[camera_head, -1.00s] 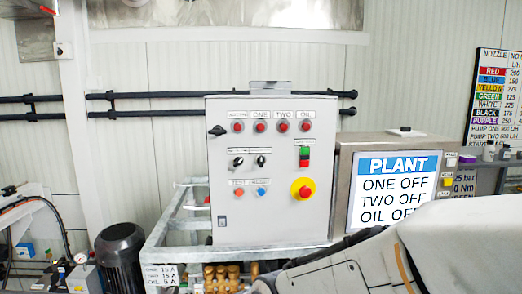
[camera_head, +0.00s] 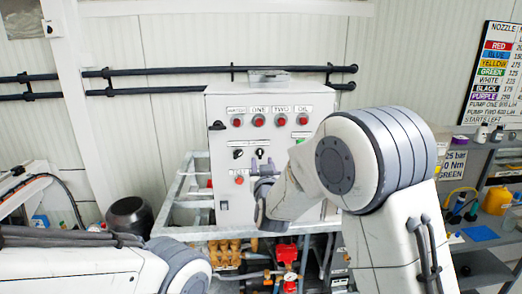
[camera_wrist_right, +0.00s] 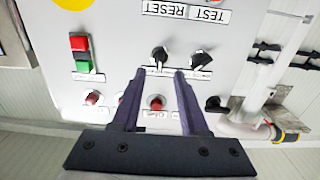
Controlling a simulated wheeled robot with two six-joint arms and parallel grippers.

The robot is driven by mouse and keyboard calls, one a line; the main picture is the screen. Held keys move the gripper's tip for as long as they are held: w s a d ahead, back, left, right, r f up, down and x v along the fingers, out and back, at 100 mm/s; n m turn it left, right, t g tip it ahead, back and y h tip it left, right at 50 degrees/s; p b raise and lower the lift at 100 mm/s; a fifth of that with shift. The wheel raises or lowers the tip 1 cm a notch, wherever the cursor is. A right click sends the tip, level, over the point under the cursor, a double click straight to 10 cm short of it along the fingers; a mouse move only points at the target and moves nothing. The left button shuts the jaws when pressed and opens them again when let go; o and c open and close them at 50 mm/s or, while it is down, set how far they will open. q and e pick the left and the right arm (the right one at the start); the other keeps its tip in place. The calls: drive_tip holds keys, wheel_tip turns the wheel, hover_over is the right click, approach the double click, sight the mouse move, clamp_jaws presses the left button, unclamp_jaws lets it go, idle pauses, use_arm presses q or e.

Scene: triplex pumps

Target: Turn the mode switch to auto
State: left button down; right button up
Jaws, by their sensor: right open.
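Two black rotary switches sit side by side on the grey control cabinet (camera_head: 222,110), a left one (camera_head: 238,153) and a right one (camera_head: 260,153). I cannot read which is the mode switch. My right gripper (camera_head: 263,166) is in front of the panel at the right switch. The right wrist view is upside down. There, the open dark fingers (camera_wrist_right: 158,72) point at the right switch (camera_wrist_right: 158,56), which lies between their tips. The left switch (camera_wrist_right: 201,60) is outside them. I cannot tell whether they touch. My left gripper is out of view; only its arm shows.
Red lamps (camera_head: 258,121) line the panel's top. A black handle (camera_head: 216,126) is at its left edge. In the wrist view are green and red buttons (camera_wrist_right: 81,55) and a yellow stop surround (camera_wrist_right: 73,4). Pipes and brass fittings (camera_head: 222,253) are below. My right arm hides the screen.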

sight(260, 154)
drive_tip(key=w+p, duration=0.2)
drive_tip(key=w, duration=0.2)
drive_tip(key=shift+r, duration=0.15)
drive_tip(key=shift+w, duration=0.55)
clamp_jaws()
